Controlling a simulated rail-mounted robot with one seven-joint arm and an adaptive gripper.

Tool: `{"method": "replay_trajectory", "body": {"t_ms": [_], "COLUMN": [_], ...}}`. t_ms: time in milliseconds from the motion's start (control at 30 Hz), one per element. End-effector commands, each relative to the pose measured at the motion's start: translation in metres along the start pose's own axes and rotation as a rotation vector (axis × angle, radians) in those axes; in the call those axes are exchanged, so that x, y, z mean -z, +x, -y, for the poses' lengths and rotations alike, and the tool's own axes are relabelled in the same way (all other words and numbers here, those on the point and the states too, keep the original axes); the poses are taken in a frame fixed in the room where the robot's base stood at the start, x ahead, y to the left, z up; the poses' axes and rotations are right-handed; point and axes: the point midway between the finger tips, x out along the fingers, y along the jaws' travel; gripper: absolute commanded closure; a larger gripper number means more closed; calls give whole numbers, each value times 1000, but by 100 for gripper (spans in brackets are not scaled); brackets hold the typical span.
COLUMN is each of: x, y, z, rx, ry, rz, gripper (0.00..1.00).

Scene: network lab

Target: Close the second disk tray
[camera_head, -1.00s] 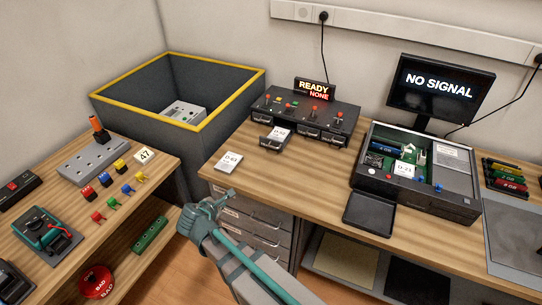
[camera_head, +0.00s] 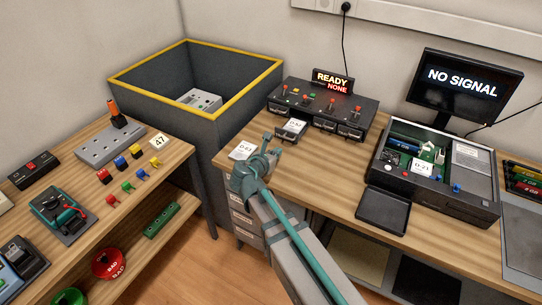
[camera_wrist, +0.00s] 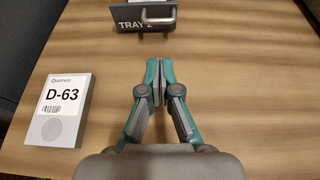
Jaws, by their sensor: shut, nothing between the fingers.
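The disk unit (camera_head: 310,98) is a dark box with several trays in its front, at the back of the right desk. Its second tray (camera_head: 291,131) sticks out toward me, with a labelled disk lying in it. In the wrist view the tray front, marked TRAY 2 (camera_wrist: 135,18), shows at the top with its handle (camera_wrist: 158,14). My gripper (camera_head: 268,140) is shut and empty, above the desk in front of that tray. In the wrist view the fingertips (camera_wrist: 158,64) point at the tray front, with a gap of bare wood between.
A disk labelled D-63 (camera_wrist: 58,110) lies on the desk to the left of my gripper. A sign (camera_head: 332,82) above the unit reads READY NONE. An open computer case (camera_head: 440,200) and a black tray (camera_head: 383,211) are to the right. A yellow-rimmed bin (camera_head: 245,112) stands to the left.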

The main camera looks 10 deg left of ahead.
Motion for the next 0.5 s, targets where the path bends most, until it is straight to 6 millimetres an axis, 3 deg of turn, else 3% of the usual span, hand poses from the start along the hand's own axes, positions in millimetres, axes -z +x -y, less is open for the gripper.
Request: {"method": "replay_trajectory", "body": {"t_ms": [167,500], "x": [-1,-20], "y": [36,62], "z": [-1,0], "rx": [2,0], "ry": [1,0], "rz": [-1,0], "gripper": [100,100]}}
